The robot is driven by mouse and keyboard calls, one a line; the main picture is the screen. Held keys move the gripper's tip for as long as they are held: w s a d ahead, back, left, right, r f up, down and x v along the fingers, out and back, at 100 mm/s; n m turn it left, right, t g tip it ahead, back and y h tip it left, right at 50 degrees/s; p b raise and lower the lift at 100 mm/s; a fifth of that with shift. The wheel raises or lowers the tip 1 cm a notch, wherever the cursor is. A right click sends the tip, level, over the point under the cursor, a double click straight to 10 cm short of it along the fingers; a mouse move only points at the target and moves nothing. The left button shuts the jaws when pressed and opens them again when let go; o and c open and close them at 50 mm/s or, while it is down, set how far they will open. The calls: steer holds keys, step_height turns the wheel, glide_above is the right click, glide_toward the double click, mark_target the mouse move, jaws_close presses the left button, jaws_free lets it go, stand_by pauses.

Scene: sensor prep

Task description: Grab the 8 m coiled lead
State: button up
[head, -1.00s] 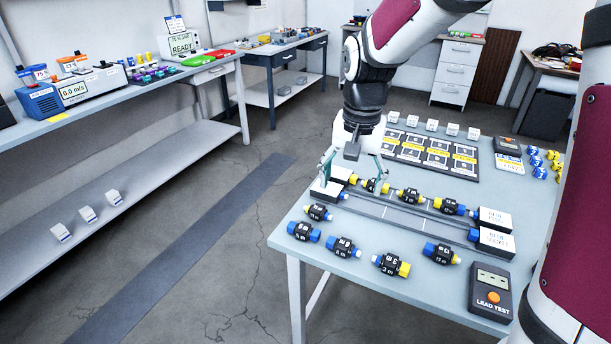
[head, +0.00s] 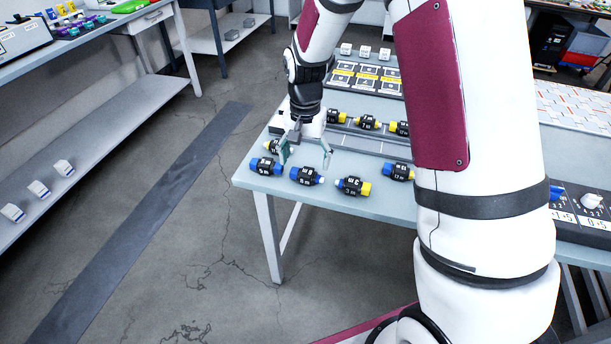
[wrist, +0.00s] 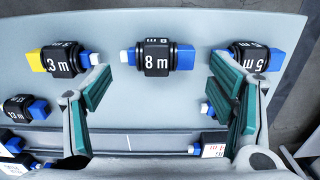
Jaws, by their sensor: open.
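The 8 m coiled lead (wrist: 156,57), a black body marked "8 m" with blue ends and a white tip, lies on the table in the upper middle of the wrist view. In the head view it (head: 306,176) lies near the table's front edge. My gripper (wrist: 160,72) is open and empty, its green-padded fingers pointing toward the lead, one on each side of it in the picture. In the head view my gripper (head: 306,158) hangs just behind and above the lead; its exact height is unclear.
The 5 m lead (wrist: 253,57) and the 3 m lead (wrist: 66,59) lie close on either side, near the fingers. A 13 m lead (wrist: 22,107) and a rail (wrist: 120,141) are also near. The test table (head: 251,181) ends just beyond the 5 m lead.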

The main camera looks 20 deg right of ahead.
mark_target(305, 171)
steer(key=shift+w+f, duration=0.15)
steer(key=shift+f, duration=2.5)
steer(key=c, duration=1)
